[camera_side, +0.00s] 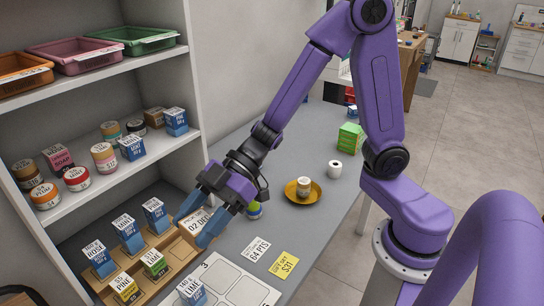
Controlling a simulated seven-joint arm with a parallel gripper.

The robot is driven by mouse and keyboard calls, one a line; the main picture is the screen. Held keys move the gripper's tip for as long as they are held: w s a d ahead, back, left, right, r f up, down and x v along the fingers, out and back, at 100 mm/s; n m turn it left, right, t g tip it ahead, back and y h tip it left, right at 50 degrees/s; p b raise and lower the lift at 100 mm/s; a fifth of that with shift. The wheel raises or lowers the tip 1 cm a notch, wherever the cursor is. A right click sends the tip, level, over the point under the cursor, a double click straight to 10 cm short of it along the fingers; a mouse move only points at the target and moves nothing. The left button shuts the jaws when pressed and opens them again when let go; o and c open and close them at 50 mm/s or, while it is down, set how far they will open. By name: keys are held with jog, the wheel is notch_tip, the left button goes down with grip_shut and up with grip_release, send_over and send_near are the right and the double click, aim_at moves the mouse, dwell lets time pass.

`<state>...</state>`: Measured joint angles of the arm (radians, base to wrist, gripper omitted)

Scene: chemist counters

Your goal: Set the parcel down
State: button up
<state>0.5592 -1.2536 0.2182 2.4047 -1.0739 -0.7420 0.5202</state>
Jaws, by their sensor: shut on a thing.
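My gripper (200,221) is over the counter, its blue fingers shut on a light parcel (194,219) with a white label that seems to begin "02 DE". The fingers cover part of the parcel, so its full shape is hidden. It is close to the right end of the brown stepped tray (172,262); I cannot tell whether it touches the tray or the counter.
Several labelled small boxes stand in the tray. A white mat (232,281) carries a blue box (192,291). Cards (285,265), a jar (254,211), an orange dish (291,196) with a jar, a white roll (334,169) and a green box (349,138) lie right. Shelves (150,157) stand left.

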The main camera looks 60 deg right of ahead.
jog(key=w+d+m+t+h, duration=0.25)
jog(key=w+d, duration=0.35)
jog(key=d, duration=0.3)
jog(key=w+d+m+t+h, duration=0.1)
jog(key=w+d+m+t, duration=0.3)
jog(key=d, duration=0.6)
jog(key=w+d+m+t+h, duration=0.2)
jog(key=w+d+m, duration=0.1)
jog(key=w+d, duration=0.5)
jog(key=s+d+m+t+h, duration=0.1)
jog(key=s+d+m+h, duration=0.25)
jog(key=d, duration=0.95)
jog(key=s+d+m+t+h, duration=0.1)
jog(key=s+d+m+h, duration=0.2)
jog(key=d, duration=0.9)
notch_tip(320, 180, down, 11)
jog(key=w, duration=0.2)
jog(key=w+d+f, duration=0.2)
jog(key=w+f, duration=0.1)
jog(key=w+d+f, duration=0.2)
jog(key=w+f, duration=0.1)
jog(key=w, duration=0.1)
jog(key=w+d+f, duration=0.2)
jog(key=w+f, duration=0.1)
jog(key=w, duration=0.1)
jog(key=shift+d, duration=0.25)
jog(key=shift+w+d+f, duration=0.15)
jog(key=shift+w+f, duration=0.1)
jog(key=shift+f, duration=1.75)
